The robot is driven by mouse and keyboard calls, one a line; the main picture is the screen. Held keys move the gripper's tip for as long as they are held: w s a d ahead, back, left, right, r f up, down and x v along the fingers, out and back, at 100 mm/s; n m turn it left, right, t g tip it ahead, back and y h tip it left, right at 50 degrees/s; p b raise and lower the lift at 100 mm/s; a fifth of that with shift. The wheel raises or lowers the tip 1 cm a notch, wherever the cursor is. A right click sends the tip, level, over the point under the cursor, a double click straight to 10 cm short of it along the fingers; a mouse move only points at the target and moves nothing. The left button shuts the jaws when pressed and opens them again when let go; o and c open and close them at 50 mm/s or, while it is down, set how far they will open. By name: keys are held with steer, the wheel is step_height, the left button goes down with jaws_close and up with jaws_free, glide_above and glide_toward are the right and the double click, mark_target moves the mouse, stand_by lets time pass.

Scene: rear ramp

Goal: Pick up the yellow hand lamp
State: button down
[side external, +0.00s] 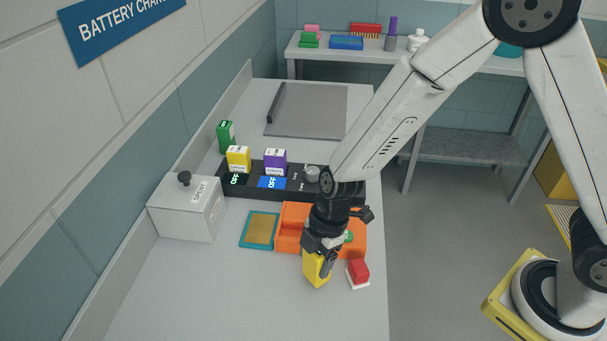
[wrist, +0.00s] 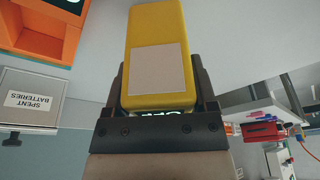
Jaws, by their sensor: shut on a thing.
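The yellow hand lamp (side external: 314,270) is between the fingers of my gripper (side external: 322,248), in front of the orange tray on the counter. In the wrist view the lamp (wrist: 156,35) fills the space between the two dark fingers of my gripper (wrist: 160,80), with a pale blank panel facing the camera. My gripper is shut on it. Green lettering partly shows at the lamp's end near the palm. I cannot tell whether the lamp's lower end touches the counter.
The orange tray (side external: 290,243) lies just behind. A red block (side external: 359,270) on a white base is close right. A teal-edged tan pad (side external: 260,230), grey spent-batteries box (side external: 185,215) and black charger strip (side external: 330,190) with batteries stand left and behind. The front-left counter (side external: 220,300) is clear.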

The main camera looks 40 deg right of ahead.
steer(key=shift+r, duration=4.25)
steer(key=shift+w, duration=0.1)
